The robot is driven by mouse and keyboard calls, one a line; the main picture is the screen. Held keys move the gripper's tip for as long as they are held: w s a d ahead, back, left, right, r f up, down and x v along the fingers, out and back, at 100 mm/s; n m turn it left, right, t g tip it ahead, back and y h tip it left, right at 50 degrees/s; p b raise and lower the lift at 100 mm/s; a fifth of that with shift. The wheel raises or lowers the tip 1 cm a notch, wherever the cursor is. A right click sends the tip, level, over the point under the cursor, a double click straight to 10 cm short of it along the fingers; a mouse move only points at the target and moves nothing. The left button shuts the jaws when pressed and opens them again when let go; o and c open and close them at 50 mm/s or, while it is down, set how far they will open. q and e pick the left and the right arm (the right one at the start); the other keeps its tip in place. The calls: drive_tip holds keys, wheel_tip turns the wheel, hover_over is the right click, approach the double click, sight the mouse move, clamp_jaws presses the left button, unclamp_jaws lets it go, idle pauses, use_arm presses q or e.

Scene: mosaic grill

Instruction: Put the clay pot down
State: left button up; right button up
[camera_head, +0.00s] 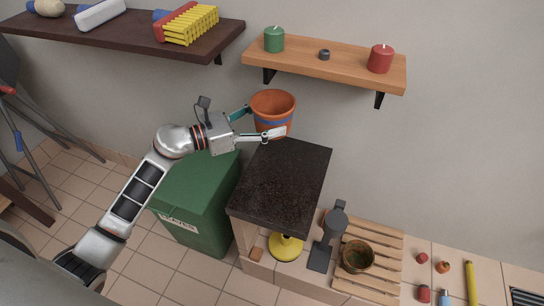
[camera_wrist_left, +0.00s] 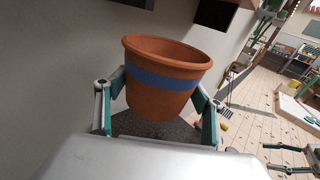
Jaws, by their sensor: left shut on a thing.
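The clay pot (camera_head: 273,108) is terracotta with a blue band and looks upright. My left gripper (camera_head: 258,124) is shut on it, with one finger on each side. In the left wrist view the pot (camera_wrist_left: 165,77) sits between the two teal finger pads, and its lower part covers some of a dark speckled surface. In the head view the pot is at the far left corner of the black stone top (camera_head: 285,180). I cannot tell whether its base touches that top.
A wooden shelf (camera_head: 325,62) with a green candle (camera_head: 274,39) and a red candle (camera_head: 380,58) hangs behind the pot. A green bin (camera_head: 195,200) stands left of the stone top. A brown bowl (camera_head: 357,256) stands to the right. The stone top is clear.

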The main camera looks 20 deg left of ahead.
use_arm(q)
drive_tip(key=b, duration=0.3)
hover_over(269, 164)
wheel_tip(269, 164, down, 10)
drive_tip(key=shift+r, duration=0.1)
drive_tip(key=shift+f, duration=0.3)
wheel_tip(269, 164, down, 4)
drive_tip(key=shift+b, duration=0.45)
drive_tip(key=shift+f, duration=0.2)
drive_tip(key=shift+r, duration=0.15)
drive_tip(key=shift+f, duration=0.3)
drive_tip(key=o, duration=1.2)
drive_tip(key=shift+r, duration=0.1)
use_arm(e)
drive_tip(key=shift+w+a+r+t+y, duration=0.15)
drive_tip(key=shift+w+a+r+y, duration=0.1)
drive_tip(key=shift+w+a, duration=0.25)
drive_tip(key=shift+w+a+r+t+y, duration=0.15)
drive_tip(key=shift+w+a+r, duration=0.15)
drive_tip(key=shift+a, duration=0.35)
use_arm(q)
drive_tip(key=shift+r, duration=0.1)
